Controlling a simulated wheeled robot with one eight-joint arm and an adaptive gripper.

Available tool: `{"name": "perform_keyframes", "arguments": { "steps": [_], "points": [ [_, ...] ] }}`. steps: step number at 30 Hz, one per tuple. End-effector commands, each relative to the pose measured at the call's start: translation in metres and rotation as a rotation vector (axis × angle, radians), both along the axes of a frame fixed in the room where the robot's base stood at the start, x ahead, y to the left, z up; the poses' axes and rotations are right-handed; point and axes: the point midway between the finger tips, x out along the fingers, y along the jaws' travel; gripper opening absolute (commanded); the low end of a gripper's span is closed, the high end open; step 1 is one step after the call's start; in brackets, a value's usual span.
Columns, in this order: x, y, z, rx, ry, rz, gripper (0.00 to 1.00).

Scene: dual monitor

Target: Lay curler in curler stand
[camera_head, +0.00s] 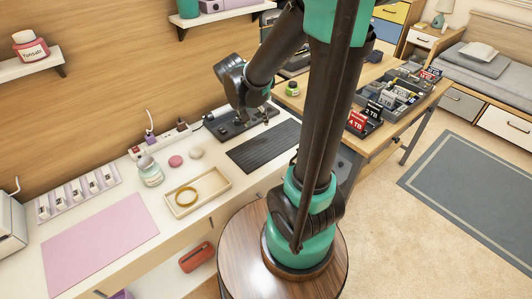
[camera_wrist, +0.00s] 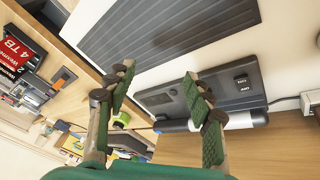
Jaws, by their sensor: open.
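The curler stand appears to be the dark flat base (camera_head: 226,128) on the white desk, partly hidden by my gripper (camera_head: 252,118) in the head view. In the wrist view the dark base (camera_wrist: 225,88) shows small buttons at its right end. A cylinder with a dark section and a pale barrel (camera_wrist: 240,120), which looks like the curler, lies along its lower edge; I cannot tell whether it rests in a cradle. My gripper (camera_wrist: 159,72) is open, and nothing shows between its fingertips. The right finger overlaps the base and part of the cylinder.
A dark ribbed mat (camera_head: 264,146) lies beside the base. A shallow tray (camera_head: 197,191) with a gold ring, a jar (camera_head: 150,172) and a power strip (camera_head: 160,139) stand to the left. A wooden desk with drive boxes (camera_head: 366,119) is to the right.

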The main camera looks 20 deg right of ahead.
Motion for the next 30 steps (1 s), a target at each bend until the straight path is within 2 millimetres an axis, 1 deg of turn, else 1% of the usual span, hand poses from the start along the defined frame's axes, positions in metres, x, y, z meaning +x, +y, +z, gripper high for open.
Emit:
{"name": "perform_keyframes", "arguments": {
  "steps": [1, 6, 9, 12, 15, 18, 30],
  "points": [
    [-0.021, -0.006, -0.004, 0.028, 0.009, 0.046, 0.52],
    [-0.075, -0.01, -0.019, 0.112, 0.012, 0.229, 0.52],
    [-0.1, -0.008, -0.028, 0.147, -0.006, 0.322, 0.52],
    [-0.118, -0.005, -0.034, 0.168, -0.026, 0.39, 0.52],
    [-0.128, -0.002, -0.039, 0.178, -0.041, 0.434, 0.52],
    [-0.132, -0.001, -0.04, 0.181, -0.049, 0.454, 0.52],
    [-0.132, -0.001, -0.04, 0.18, -0.049, 0.458, 0.52]
  ]
}}
